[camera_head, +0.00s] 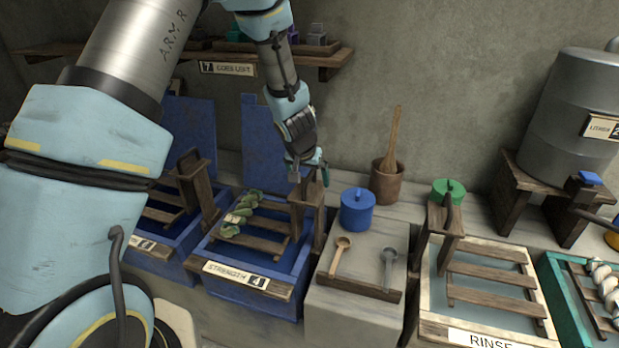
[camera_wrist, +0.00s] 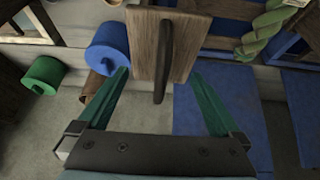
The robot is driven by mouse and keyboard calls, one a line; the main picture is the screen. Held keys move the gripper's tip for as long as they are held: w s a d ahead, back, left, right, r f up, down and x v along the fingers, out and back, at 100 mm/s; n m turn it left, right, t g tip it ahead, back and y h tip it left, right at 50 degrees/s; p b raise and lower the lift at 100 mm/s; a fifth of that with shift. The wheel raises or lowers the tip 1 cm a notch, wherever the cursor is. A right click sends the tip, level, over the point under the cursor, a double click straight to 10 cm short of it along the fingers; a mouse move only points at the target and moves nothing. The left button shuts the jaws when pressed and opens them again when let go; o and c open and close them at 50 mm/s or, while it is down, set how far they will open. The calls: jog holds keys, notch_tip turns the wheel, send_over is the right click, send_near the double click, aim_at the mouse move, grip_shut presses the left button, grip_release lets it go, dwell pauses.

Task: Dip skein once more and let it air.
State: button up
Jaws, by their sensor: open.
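A green twisted skein (camera_head: 241,212) with a pale tag lies on a slatted wooden rack (camera_head: 256,242) at the blue vat labelled STRENGTH 4 (camera_head: 250,281). It also shows at the top right of the wrist view (camera_wrist: 263,32). An upright wooden board with a dark handle (camera_head: 308,200) rises at the vat's right side. My gripper (camera_head: 312,172) is open at the top of this board. In the wrist view, the handle (camera_wrist: 163,62) lies between the spread fingers (camera_wrist: 160,72); I cannot tell whether they touch it.
A blue-lidded pot (camera_head: 357,211), two spoons and a mortar (camera_head: 387,182) stand to the right. Further right are a green-lidded pot (camera_head: 447,190), the RINSE tray (camera_head: 482,336) and a metal barrel (camera_head: 575,110). Another blue vat (camera_head: 160,262) is left. A shelf (camera_head: 120,47) hangs behind.

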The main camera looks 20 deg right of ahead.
jog(key=shift+r, duration=3.5)
jog(key=s+a+n+g+y+b, duration=0.1)
jog(key=a+n+b, duration=0.25)
jog(key=a, duration=1.65)
jog(key=s+a+n+y+b, duration=0.1)
jog(key=s+a+n, duration=0.1)
jog(key=s+a, duration=0.3)
jog(key=s+a+n+g+y+b, duration=0.1)
jog(key=s+a, duration=0.4)
jog(key=a, duration=0.6)
jog(key=shift+a+r+n, duration=0.3)
jog(key=shift+a+n, duration=0.05)
jog(key=shift+n, duration=0.1)
